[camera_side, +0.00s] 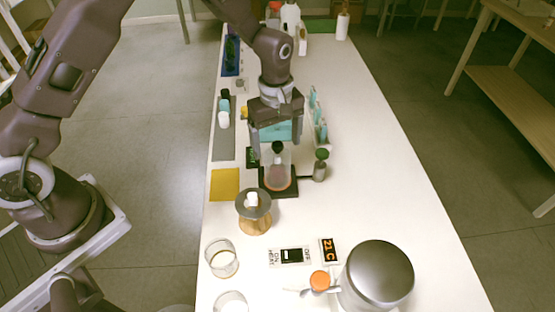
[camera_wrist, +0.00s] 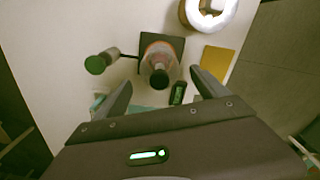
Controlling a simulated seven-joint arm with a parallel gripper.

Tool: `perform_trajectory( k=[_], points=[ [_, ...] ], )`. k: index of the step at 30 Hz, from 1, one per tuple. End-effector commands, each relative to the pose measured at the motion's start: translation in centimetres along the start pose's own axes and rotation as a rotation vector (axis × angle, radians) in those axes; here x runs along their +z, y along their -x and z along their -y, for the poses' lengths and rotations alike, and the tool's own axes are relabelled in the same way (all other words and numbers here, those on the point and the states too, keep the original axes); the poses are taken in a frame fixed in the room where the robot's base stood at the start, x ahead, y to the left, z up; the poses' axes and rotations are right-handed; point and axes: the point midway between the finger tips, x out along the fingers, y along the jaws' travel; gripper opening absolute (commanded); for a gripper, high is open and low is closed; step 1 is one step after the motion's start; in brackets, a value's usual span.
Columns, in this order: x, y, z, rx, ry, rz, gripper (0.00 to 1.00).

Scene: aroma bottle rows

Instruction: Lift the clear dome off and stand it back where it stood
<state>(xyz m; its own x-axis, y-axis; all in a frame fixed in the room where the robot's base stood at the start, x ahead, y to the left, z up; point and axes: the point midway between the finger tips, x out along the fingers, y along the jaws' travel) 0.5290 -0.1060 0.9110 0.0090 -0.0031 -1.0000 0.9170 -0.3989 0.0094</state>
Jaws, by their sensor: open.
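The clear dome (camera_side: 278,172), with a dark knob on top and something orange-red low inside it, stands upright on a dark square base (camera_side: 291,191). In the wrist view the dome (camera_wrist: 163,51) is seen from above, its dark knob (camera_wrist: 159,77) toward me. My gripper (camera_side: 277,148) points down over the dome. Its two fingers are apart, one on each side of the knob, with nothing held. The wrist view shows my gripper (camera_wrist: 161,82) with the knob between the fingertips and gaps on both sides. Whether the fingertips are level with the knob is unclear.
A green-topped grey post (camera_side: 320,168) stands close right of the dome. A rack of teal bottles (camera_side: 318,116) is behind. A grey-topped wooden stand (camera_side: 254,215), yellow sheet (camera_side: 224,185), glass beaker (camera_side: 221,260) and metal drum (camera_side: 378,275) are nearer. The table's right side is clear.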

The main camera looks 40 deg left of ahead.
Motion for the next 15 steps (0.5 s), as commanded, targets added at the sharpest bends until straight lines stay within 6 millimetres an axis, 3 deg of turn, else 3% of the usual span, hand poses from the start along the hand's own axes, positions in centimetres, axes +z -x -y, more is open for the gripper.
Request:
perform_trajectory(
  k=[15],
  points=[
    [0.5,-7.8,0.1,-0.011,0.018,0.001,0.83]
  ],
)
